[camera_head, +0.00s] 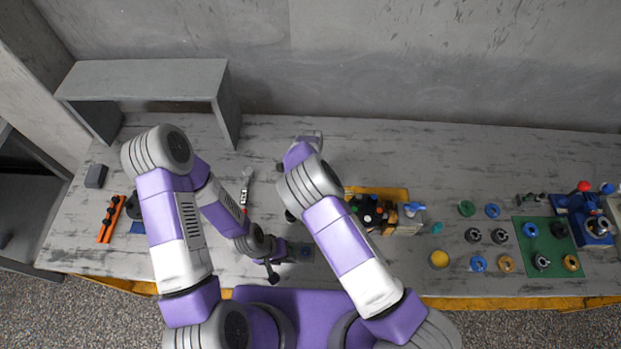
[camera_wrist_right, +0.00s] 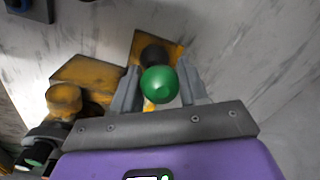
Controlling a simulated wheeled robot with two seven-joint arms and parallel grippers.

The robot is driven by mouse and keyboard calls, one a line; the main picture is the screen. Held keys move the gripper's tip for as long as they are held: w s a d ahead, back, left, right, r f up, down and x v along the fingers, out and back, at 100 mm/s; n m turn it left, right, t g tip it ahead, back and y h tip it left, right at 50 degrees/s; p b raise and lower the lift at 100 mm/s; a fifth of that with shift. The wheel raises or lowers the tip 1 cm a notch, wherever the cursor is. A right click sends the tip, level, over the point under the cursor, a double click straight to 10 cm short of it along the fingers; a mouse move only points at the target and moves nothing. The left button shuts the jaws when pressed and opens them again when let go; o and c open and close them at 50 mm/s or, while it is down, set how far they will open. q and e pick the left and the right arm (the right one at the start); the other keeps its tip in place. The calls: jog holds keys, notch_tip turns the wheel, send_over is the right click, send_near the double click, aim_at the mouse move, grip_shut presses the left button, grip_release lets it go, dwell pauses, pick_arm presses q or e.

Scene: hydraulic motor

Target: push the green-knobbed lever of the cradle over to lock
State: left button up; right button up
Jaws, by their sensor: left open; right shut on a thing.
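In the right wrist view, the lever's round green knob (camera_wrist_right: 159,85) sits between the two grey fingers of my right gripper (camera_wrist_right: 160,71), which is shut on it. A small yellow bit of the lever (camera_wrist_right: 148,105) shows below the knob. Worn yellow blocks (camera_wrist_right: 88,73), which look like part of the cradle, lie beyond and to the left. In the head view, my right arm hides the lever and most of the right gripper. My left gripper (camera_head: 287,258) is open and apparently empty, low over the table's front middle.
A yellow plate (camera_head: 403,193) with dark parts stands right of my right arm. Several rings and gears lie farther right, near a green mat (camera_head: 522,257) and a blue fixture (camera_head: 598,239). A grey shelf (camera_head: 145,80) stands at the back left, an orange rack (camera_head: 107,232) at left.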

jog(key=shift+a, duration=0.2)
pick_arm(q)
jog(key=shift+f, duration=0.1)
pick_arm(e)
jog(key=shift+a+f, duration=0.25)
jog(key=shift+a, duration=0.35)
pick_arm(q)
jog(key=shift+f, duration=0.1)
pick_arm(e)
jog(key=shift+a+f, duration=0.1)
pick_arm(q)
jog(key=shift+f+b, duration=0.2)
jog(key=shift+b, duration=0.25)
pick_arm(e)
jog(key=shift+a+f, duration=0.3)
jog(key=shift+a, duration=0.2)
jog(key=o, duration=0.7)
